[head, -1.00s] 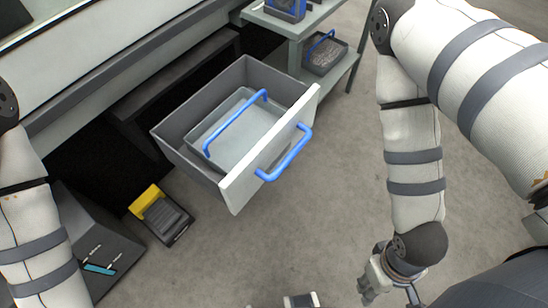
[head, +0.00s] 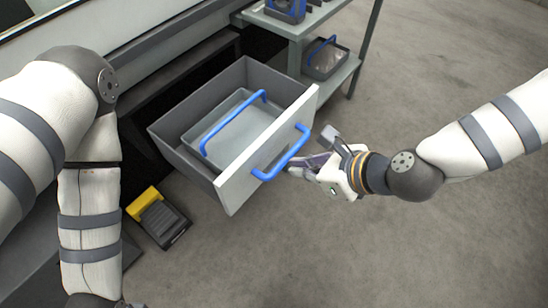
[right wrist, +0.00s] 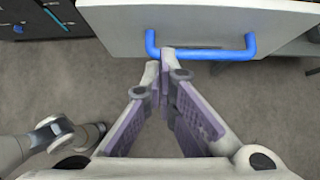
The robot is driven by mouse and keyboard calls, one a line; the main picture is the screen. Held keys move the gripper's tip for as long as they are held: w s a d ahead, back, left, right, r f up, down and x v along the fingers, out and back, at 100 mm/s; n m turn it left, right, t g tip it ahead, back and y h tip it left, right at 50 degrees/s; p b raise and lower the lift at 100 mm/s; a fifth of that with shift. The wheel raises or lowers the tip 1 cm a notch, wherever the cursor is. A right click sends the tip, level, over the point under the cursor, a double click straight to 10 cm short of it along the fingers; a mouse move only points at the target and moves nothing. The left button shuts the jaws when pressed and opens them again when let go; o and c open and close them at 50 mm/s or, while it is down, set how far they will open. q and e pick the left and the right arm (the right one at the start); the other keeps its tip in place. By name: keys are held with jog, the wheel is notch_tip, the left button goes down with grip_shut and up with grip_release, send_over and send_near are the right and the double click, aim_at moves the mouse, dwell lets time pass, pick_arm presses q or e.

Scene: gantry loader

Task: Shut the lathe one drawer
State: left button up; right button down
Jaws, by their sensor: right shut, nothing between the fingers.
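The lathe one drawer (head: 225,195) is a grey drawer with a white front, pulled far out from under the machine. Its blue bar handle (head: 283,155) is on the front's outer face. A tray with a blue handle lies inside the drawer. My right gripper (head: 292,171) is shut and empty, its fingertips close to the drawer handle. In the right wrist view the fingertips (right wrist: 160,62) are together just below the handle (right wrist: 205,54), in front of the white front (right wrist: 210,25); whether they touch it I cannot tell. My left gripper is out of view below the frame.
A black and yellow pedal (head: 158,217) lies on the floor left of the drawer. The floor (head: 450,250) in front and to the right is clear.

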jog(key=w+a+f, duration=0.1)
jog(key=a, duration=0.1)
jog(key=w+a+f, duration=0.3)
jog(key=a, duration=0.1)
jog(key=shift+w+a+f, duration=0.1)
jog(key=shift+w+f, duration=0.05)
jog(key=shift+w, duration=0.05)
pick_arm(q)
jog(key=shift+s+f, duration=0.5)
pick_arm(e)
jog(key=shift+w+a, duration=0.15)
jog(key=shift+a, duration=0.05)
pick_arm(q)
jog(key=shift+b, duration=0.3)
